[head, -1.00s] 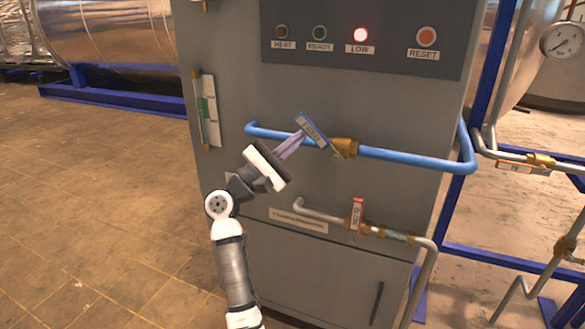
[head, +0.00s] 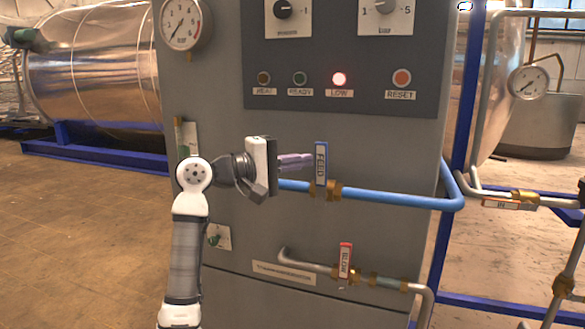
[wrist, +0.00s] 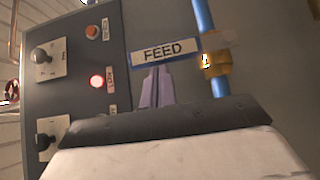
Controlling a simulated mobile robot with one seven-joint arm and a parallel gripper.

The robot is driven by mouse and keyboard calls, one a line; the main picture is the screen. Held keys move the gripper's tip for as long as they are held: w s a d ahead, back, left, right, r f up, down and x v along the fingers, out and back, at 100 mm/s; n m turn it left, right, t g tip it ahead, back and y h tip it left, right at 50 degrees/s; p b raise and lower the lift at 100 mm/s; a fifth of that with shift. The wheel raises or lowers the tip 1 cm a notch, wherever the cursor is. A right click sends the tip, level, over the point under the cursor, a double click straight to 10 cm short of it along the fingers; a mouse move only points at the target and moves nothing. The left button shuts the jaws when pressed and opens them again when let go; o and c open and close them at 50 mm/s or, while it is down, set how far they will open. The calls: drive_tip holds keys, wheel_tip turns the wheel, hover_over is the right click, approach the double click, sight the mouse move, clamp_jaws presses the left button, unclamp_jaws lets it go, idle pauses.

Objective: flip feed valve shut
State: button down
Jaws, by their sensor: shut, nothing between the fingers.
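The feed valve has a blue handle (head: 321,163) with a FEED label and a brass body (head: 326,191) on the horizontal blue pipe (head: 385,199). The handle stands upright, square across the pipe. In the wrist view, the handle (wrist: 165,52) lies across the picture, just beyond my fingertips. My gripper (head: 309,160) is shut and empty, pointing right. Its fingertips (wrist: 157,75) are at the left side of the handle; I cannot tell whether they touch it.
A red-handled valve (head: 345,262) sits on the grey pipe below. The panel above has a lit red LOW lamp (head: 339,79) and a RESET button (head: 401,77). Open floor (head: 80,240) lies to the left.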

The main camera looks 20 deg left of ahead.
drive_tip(key=shift+d+r, duration=0.1)
drive_tip(key=shift+d, duration=0.15)
idle(0.6)
